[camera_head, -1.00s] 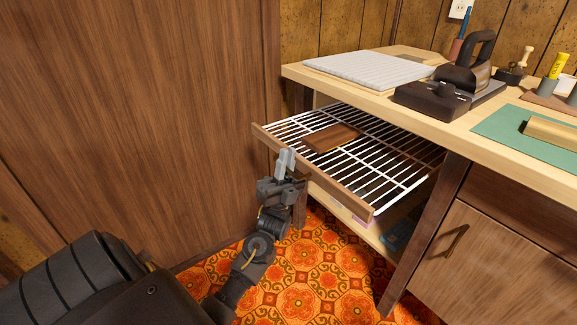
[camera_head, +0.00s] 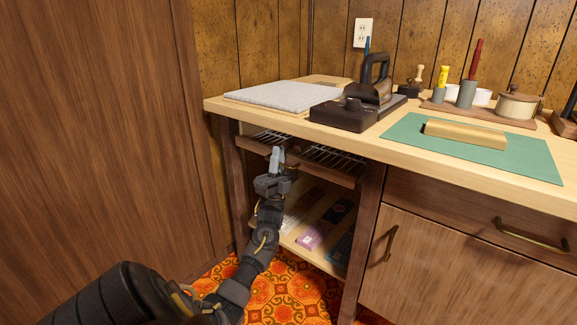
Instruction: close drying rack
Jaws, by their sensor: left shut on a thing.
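The drying rack (camera_head: 335,161) is a wire grid with a wooden front rail. It is mostly under the worktop, with its front rail near the front edge and a short strip of wires showing. My left gripper (camera_head: 277,158) is shut on the rack's front rail, left of its middle. The brown piece on the wires is mostly hidden by the gripper and worktop. My right gripper is not in view.
The worktop (camera_head: 225,106) above holds a pale grey slab (camera_head: 285,96), a dark iron-like tool (camera_head: 373,82) and a green mat (camera_head: 475,150). A shelf below the rack holds several packets. A wooden panel (camera_head: 90,140) stands at the left.

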